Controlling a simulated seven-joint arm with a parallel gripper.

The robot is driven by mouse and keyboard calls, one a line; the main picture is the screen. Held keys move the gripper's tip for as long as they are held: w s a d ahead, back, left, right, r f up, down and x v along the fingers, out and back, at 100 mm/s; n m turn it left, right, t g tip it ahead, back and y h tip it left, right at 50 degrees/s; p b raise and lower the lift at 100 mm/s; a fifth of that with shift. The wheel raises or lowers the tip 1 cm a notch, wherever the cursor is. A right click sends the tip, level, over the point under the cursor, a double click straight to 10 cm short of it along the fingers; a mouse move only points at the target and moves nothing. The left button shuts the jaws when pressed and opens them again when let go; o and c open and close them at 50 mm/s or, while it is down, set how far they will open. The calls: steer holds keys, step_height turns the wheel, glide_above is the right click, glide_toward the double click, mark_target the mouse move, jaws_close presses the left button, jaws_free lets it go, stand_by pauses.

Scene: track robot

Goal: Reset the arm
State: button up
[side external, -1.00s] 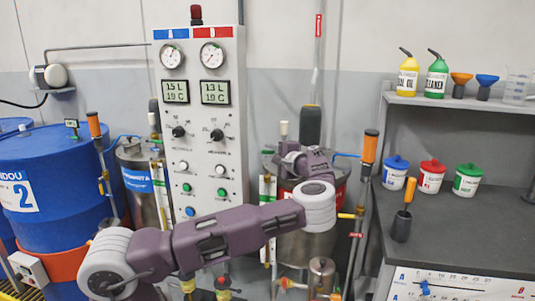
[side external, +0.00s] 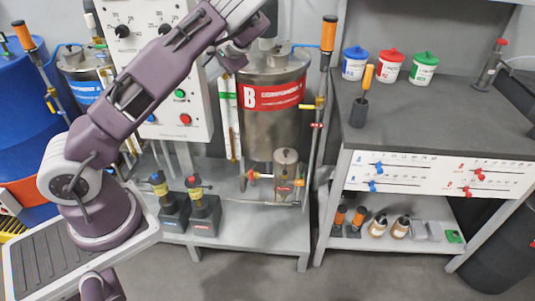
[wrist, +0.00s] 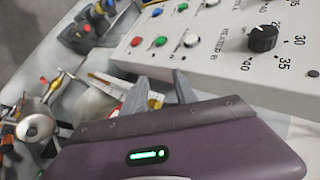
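My gripper (wrist: 160,92) shows in the wrist view with two grey fingers apart and nothing held between them. It is near the white control panel (wrist: 215,45), with its black knob and coloured buttons. In the side external view my arm rises diagonally from its base at lower left to the top edge, where part of it is cut off. The fingers are hard to make out there. The panel also shows in that view (side external: 150,75), partly behind the arm.
The metal tank labelled B (side external: 273,125) stands right of the arm. A blue barrel (side external: 30,110) is at left. Two dark pump-like units (side external: 190,212) stand on the low grey bench. A dark worktop (side external: 430,115) with lidded pots is at right. Floor in front is clear.

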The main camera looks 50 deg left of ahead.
steer(key=s+d+r+t+h, duration=0.1)
steer(key=s+d+r+h, duration=0.2)
steer(key=d, duration=0.4)
steer(key=s+d+r+t+h, duration=0.2)
steer(key=s+d+h, duration=0.15)
steer(key=d, duration=0.45)
steer(key=s+d+r+t+h, duration=0.1)
steer(key=s+d+r+h, duration=0.25)
steer(key=d, duration=0.35)
steer(key=s+d+m+t, duration=0.1)
steer(key=s+d, duration=0.4)
steer(key=s, duration=0.2)
steer(key=s+d+r+m+t, duration=0.1)
steer(key=s+d+m+t, duration=0.1)
steer(key=s+d, duration=0.3)
steer(key=s, duration=0.3)
steer(key=shift+s+d+r, duration=0.15)
steer(key=shift+d+r, duration=0.1)
steer(key=shift+d, duration=0.05)
